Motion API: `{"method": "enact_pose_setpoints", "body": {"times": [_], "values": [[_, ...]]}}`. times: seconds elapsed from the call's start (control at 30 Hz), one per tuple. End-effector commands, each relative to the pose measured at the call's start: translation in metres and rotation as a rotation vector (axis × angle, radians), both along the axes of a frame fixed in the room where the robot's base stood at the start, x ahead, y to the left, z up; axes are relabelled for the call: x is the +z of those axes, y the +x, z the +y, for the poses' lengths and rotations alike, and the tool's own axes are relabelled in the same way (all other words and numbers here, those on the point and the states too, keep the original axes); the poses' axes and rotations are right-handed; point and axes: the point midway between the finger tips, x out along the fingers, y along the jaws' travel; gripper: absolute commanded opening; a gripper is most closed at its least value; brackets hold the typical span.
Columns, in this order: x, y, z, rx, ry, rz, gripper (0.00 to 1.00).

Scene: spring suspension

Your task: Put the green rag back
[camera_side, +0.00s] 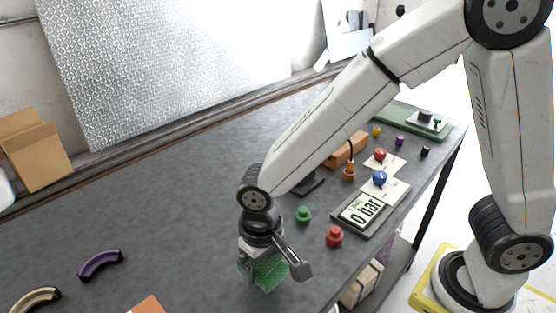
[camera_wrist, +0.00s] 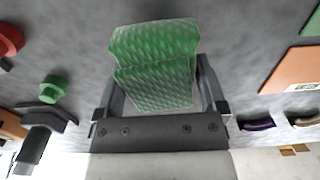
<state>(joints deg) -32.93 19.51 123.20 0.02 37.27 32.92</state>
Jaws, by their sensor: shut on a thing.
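The green rag (camera_wrist: 155,70) is a textured, folded green piece between the fingers of my gripper (camera_wrist: 155,95) in the wrist view. In the side view the rag (camera_side: 269,272) shows below and to the right of my gripper (camera_side: 255,262), low over the front part of the grey table. My gripper is shut on the rag. Whether the rag touches the table I cannot tell.
A green button (camera_side: 303,215) and a red button (camera_side: 335,236) stand right of my gripper. A "0 bar" display (camera_side: 362,212) is beyond them. A purple curved piece (camera_side: 100,263) and an orange piece (camera_side: 148,305) lie left. The table's middle (camera_side: 170,210) is clear.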

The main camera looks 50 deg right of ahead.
Motion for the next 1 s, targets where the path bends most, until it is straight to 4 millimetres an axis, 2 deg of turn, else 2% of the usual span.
{"method": "enact_pose_setpoints", "body": {"times": [0.27, 0.6, 1.0], "values": [[-0.004, 0.003, 0.001, 0.0, 0.0, 0.0, 0.35], [-0.035, 0.005, 0.002, 0.0, -0.001, 0.001, 0.35], [-0.038, 0.005, 0.002, 0.0, 0.0, 0.0, 0.35]]}}
